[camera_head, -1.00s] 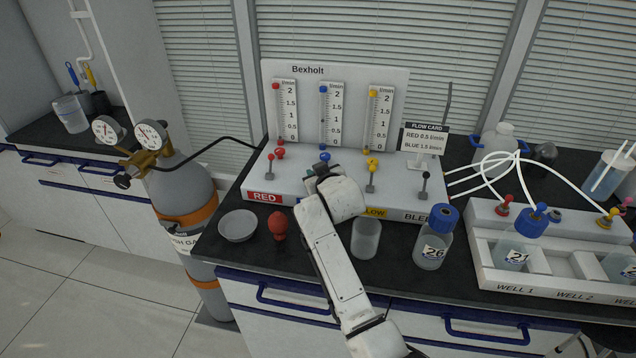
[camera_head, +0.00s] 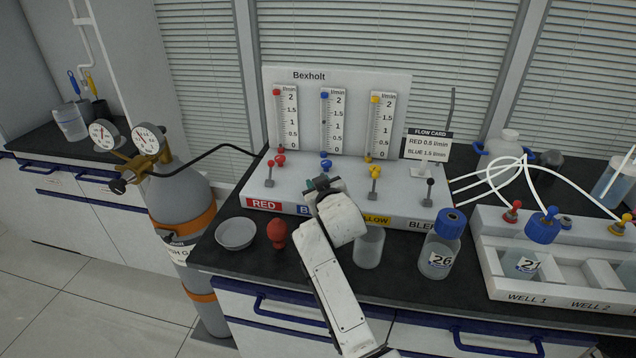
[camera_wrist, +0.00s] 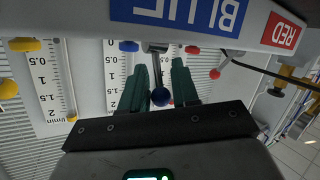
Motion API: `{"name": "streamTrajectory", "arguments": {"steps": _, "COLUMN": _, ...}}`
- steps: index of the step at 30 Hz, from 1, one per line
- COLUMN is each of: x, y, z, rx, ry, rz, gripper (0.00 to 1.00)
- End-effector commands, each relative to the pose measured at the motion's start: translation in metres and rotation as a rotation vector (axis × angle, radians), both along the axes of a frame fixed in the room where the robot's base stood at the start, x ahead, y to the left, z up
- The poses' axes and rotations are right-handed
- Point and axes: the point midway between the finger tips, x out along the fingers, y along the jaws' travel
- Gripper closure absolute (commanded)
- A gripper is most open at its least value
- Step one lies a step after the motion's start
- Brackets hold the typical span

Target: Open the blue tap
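The blue tap's lever, with a dark blue ball end (camera_wrist: 160,97), shows in the wrist view, where the picture is upside down. The ball lies between the two green fingers of my gripper (camera_wrist: 162,85), which stand apart on either side of it. I cannot tell whether either finger touches it. The BLUE label (camera_wrist: 188,14) is on the panel's front edge.
The red tap (camera_head: 270,170) is to the left; the yellow tap (camera_head: 375,178) and dark bleed tap (camera_head: 429,190) are to the right. A glass beaker (camera_head: 369,247), bottle 26 (camera_head: 438,255), a red bulb (camera_head: 277,233) and a dish (camera_head: 236,233) stand in front. A flow card (camera_head: 428,142) is behind.

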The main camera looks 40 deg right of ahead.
Motion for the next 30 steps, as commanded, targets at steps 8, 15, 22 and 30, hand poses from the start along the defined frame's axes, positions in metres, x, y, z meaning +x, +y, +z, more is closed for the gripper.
{"name": "streamTrajectory", "arguments": {"steps": 8, "x": 0.000, "y": 0.000, "z": 0.002, "rx": -0.002, "ry": -0.004, "rz": 0.000, "gripper": 0.56}}
{"name": "streamTrajectory", "arguments": {"steps": 15, "x": -0.006, "y": 0.003, "z": 0.004, "rx": -0.003, "ry": -0.005, "rz": 0.001, "gripper": 0.56}}
{"name": "streamTrajectory", "arguments": {"steps": 22, "x": -0.035, "y": 0.019, "z": 0.012, "rx": -0.003, "ry": -0.005, "rz": 0.002, "gripper": 0.56}}
{"name": "streamTrajectory", "arguments": {"steps": 30, "x": -0.075, "y": 0.039, "z": 0.023, "rx": -0.002, "ry": -0.004, "rz": 0.003, "gripper": 0.56}}
